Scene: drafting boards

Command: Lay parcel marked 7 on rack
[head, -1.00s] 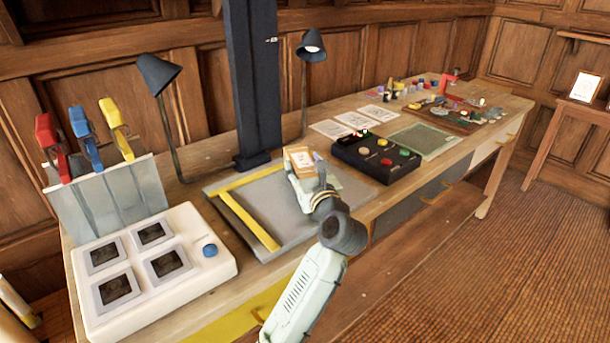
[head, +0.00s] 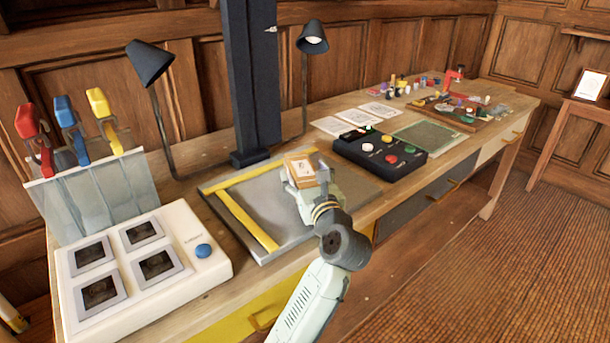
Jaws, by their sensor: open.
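A small tan parcel (head: 299,168) with a pale label shows near the back right of the grey drafting board (head: 287,242). The mark on its label is too small to read. My gripper (head: 302,178) is open, right at the near side of the parcel and over the board. Its fingertips are partly hidden, and I cannot tell whether they touch the parcel. I cannot tell whether the parcel rests on the board. I see nothing that I can clearly name as the rack.
A yellow bar (head: 248,220) lies along the board's left side. A white box (head: 140,262) with dark panels stands left, before red, blue and yellow clips. A black button box (head: 380,152) stands right of the board. A dark column (head: 252,85) and two lamps stand behind.

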